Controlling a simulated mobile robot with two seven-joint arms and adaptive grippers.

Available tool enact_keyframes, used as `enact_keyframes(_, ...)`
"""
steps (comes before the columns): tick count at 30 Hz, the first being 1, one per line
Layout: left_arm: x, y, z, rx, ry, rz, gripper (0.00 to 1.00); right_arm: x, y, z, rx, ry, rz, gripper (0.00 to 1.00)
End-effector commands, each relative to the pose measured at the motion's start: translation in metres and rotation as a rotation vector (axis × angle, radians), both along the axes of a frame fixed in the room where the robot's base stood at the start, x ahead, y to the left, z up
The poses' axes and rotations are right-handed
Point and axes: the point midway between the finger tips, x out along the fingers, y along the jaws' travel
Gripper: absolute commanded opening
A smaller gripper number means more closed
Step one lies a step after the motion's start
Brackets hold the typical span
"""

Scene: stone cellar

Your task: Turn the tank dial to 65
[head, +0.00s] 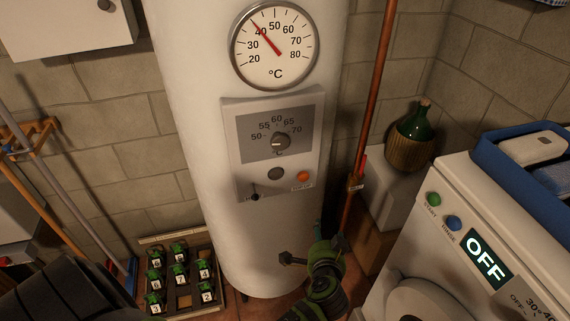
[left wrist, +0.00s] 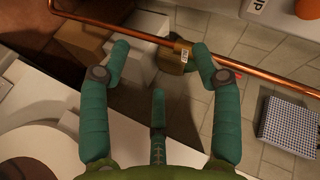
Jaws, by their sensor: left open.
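My left gripper (head: 325,243) is low in the head view, below and right of the panel, apart from the dial. In the left wrist view my left gripper (left wrist: 158,70) has its teal fingers spread, with nothing held between them. The dial is not visible there. My right gripper is not in view.
A round thermometer (head: 275,75) above the panel reads about 40. A copper pipe (head: 374,85) runs beside the tank. A white machine (head: 440,215) showing OFF stands at right.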

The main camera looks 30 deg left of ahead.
Motion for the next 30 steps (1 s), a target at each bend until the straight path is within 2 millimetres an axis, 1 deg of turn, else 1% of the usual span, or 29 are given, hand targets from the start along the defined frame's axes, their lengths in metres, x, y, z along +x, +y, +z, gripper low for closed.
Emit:
enact_keyframes(1,0.007,0.009,0.053,0.027,-0.106,0.06,0.64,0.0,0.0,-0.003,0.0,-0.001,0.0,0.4)
enact_keyframes(2,0.007,0.016,0.082,0.046,-0.16,0.101,0.64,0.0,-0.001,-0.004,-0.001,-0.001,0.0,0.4)
enact_keyframes(3,0.003,0.026,0.117,0.063,-0.229,0.158,0.64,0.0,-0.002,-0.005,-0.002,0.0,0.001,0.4)
enact_keyframes(5,-0.008,0.04,0.162,0.079,-0.318,0.24,0.64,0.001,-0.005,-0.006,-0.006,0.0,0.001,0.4)
enact_keyframes(6,-0.016,0.049,0.185,0.084,-0.366,0.29,0.64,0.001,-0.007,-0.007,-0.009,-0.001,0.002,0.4)
enact_keyframes(9,-0.036,0.066,0.225,0.086,-0.453,0.386,0.64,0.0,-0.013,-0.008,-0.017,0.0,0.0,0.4)
enact_keyframes(12,-0.047,0.075,0.243,0.085,-0.494,0.437,0.64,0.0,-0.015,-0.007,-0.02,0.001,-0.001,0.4)
enact_keyframes(14,-0.048,0.079,0.248,0.086,-0.504,0.448,0.64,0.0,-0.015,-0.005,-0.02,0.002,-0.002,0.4)
enact_keyframes(17,-0.041,0.088,0.25,0.09,-0.504,0.449,0.64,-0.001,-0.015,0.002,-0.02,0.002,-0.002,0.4)
enact_keyframes(24,-0.016,0.116,0.25,0.089,-0.501,0.445,0.64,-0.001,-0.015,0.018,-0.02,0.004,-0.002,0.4)
enact_keyframes(30,-0.005,0.128,0.247,0.087,-0.501,0.444,0.64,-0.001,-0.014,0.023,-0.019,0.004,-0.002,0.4)
